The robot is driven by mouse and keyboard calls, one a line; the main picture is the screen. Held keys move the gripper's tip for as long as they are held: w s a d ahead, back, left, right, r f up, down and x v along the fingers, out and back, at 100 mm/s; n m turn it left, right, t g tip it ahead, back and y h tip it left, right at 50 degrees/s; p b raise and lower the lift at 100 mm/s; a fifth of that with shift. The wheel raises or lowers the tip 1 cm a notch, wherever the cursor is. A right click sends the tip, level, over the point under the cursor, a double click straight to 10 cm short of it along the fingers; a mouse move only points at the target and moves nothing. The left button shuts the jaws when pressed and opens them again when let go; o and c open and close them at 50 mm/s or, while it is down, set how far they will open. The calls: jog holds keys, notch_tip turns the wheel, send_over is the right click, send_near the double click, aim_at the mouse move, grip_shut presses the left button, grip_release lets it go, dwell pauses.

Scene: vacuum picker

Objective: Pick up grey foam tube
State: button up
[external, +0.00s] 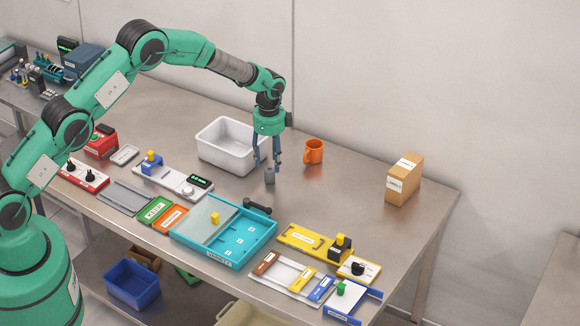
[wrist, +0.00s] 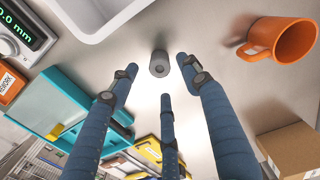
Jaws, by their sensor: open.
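The grey foam tube (external: 270,176) stands on the steel table, in front of the white bin and left of the orange mug. In the wrist view the open fingers (wrist: 160,85) reach toward the tube, which lies just beyond the tips. The tube appears apart from the fingers, with nothing held.
A white bin (external: 223,158) stands behind and left, and an orange mug (external: 314,151) to the right. A teal tray (external: 243,249) and a black-handled tool (external: 257,206) lie in front. A cardboard box (external: 404,180) stands farther right. Table around the mug is clear.

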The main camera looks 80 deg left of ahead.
aim_at(271, 169)
jog(key=shift+f, duration=0.1)
dwell(0.3)
jog(key=shift+s+a+f, duration=0.1)
jog(key=shift+f, duration=2.45)
jog(key=shift+c, duration=0.4)
jog(key=c, duration=0.9)
